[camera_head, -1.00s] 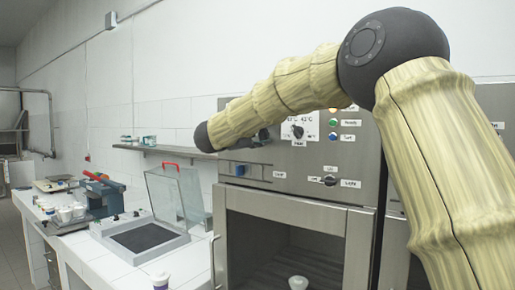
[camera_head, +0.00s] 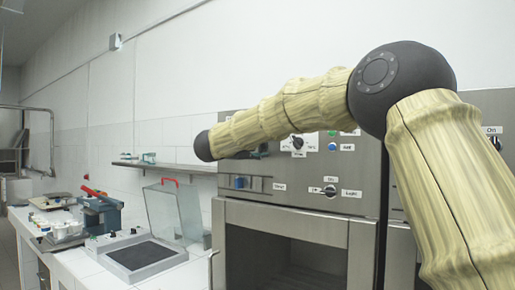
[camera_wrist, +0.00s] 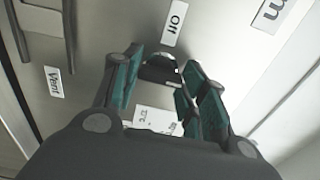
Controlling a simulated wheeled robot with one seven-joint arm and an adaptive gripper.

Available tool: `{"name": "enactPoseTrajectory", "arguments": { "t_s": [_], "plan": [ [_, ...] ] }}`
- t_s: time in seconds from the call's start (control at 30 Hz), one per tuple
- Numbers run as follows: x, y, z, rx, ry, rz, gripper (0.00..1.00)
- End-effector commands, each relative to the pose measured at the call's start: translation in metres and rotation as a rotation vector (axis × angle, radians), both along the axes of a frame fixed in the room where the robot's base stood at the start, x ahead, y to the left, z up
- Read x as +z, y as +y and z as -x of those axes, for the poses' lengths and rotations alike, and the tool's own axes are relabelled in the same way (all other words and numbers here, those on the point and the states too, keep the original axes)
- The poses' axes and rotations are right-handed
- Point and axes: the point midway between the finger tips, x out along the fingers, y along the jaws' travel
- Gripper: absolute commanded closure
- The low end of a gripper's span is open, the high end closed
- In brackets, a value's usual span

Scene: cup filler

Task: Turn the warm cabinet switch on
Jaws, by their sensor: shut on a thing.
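In the wrist view, my gripper (camera_wrist: 163,62) is closed around a dark switch knob (camera_wrist: 160,73) with a shiny rim, one finger on each side. An "Off" label (camera_wrist: 174,24) sits just above the knob, and a partly hidden white label (camera_wrist: 155,119) shows below it between the fingers. The knob's pointer direction is hard to tell. In the head view, my arm runs in front of the steel cabinet (camera_head: 290,212), and its end covers the upper left of the panel. The gripper and the held knob are mostly hidden there.
The panel also carries a dial (camera_head: 298,143), a green light (camera_head: 332,133), a blue light (camera_head: 332,147), a blue switch (camera_head: 240,182) and a second black knob (camera_head: 330,190). A clear-lidded device (camera_head: 140,256) stands on the white counter at left. A shelf (camera_head: 170,167) is on the wall.

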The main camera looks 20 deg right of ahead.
Motion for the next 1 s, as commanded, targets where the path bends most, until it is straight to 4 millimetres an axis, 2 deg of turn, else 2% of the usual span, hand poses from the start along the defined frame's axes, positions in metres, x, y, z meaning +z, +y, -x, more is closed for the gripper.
{"name": "enactPoseTrajectory", "arguments": {
  "t_s": [0.03, 0.07, 0.17, 0.47, 0.63, 1.0],
  "plan": [
    [-0.003, -0.001, 0.0, -0.002, 0.004, -0.002, 0.81],
    [-0.003, 0.0, 0.0, -0.002, 0.004, -0.002, 0.54],
    [-0.003, 0.0, 0.0, -0.001, 0.003, -0.001, 0.36],
    [-0.001, 0.001, 0.0, 0.0, 0.001, 0.0, 0.36],
    [-0.001, 0.008, 0.005, 0.001, 0.002, 0.001, 0.36],
    [-0.001, 0.058, 0.045, 0.001, 0.002, 0.001, 0.36]
  ]
}}
